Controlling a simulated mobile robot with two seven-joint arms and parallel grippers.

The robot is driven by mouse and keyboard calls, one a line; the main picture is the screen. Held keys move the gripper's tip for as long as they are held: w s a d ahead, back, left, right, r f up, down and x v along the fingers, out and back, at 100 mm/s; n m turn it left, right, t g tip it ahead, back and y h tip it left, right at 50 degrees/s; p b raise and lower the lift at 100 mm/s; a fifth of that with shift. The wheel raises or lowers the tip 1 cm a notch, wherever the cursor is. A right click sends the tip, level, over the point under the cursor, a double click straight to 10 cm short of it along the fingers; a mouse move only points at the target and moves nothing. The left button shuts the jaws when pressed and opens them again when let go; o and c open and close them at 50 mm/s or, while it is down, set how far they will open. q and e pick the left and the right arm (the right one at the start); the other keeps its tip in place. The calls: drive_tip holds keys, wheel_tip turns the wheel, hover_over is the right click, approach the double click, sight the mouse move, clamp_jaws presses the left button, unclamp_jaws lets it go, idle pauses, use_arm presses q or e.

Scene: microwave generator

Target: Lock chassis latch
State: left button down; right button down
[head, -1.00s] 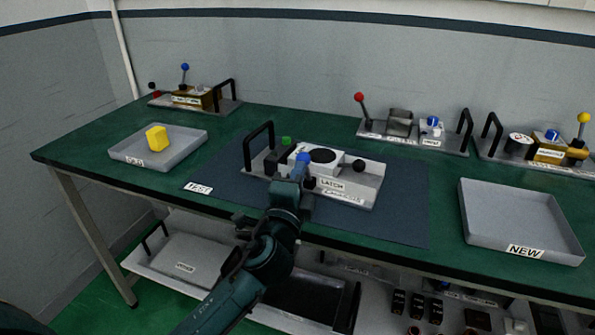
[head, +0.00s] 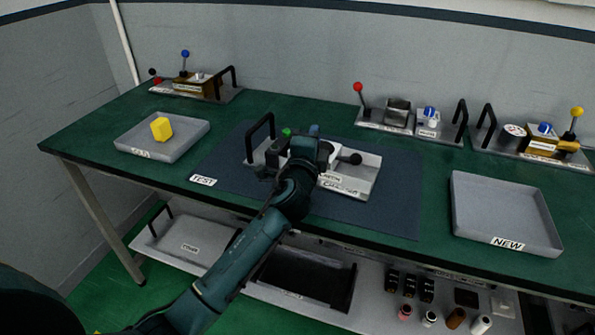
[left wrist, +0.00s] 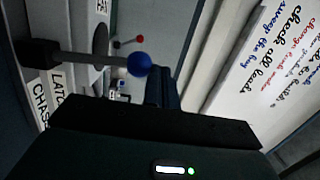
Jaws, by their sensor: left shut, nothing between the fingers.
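The chassis (head: 360,184) is a pale unit with a black handle at its left end, lying on the dark mat. Its latch is a dark lever with a blue ball knob (left wrist: 139,64), seen in the left wrist view beside the LATCH label (left wrist: 59,88). In the head view my arm hides the blue knob. My left gripper (head: 315,132) is over the chassis, shut and empty. In the left wrist view its fingers (left wrist: 163,90) are just right of the blue knob; I cannot tell whether they touch it. My right gripper is out of view.
A tray with a yellow block (head: 161,128) stands at left. An empty tray labelled NEW (head: 506,214) is at right. Units with upright levers and handles (head: 398,115) line the back. The mat's right part (head: 402,200) is clear.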

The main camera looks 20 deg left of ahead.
use_arm(q)
drive_tip(key=shift+w+d, duration=0.15)
drive_tip(key=shift+w, duration=0.9)
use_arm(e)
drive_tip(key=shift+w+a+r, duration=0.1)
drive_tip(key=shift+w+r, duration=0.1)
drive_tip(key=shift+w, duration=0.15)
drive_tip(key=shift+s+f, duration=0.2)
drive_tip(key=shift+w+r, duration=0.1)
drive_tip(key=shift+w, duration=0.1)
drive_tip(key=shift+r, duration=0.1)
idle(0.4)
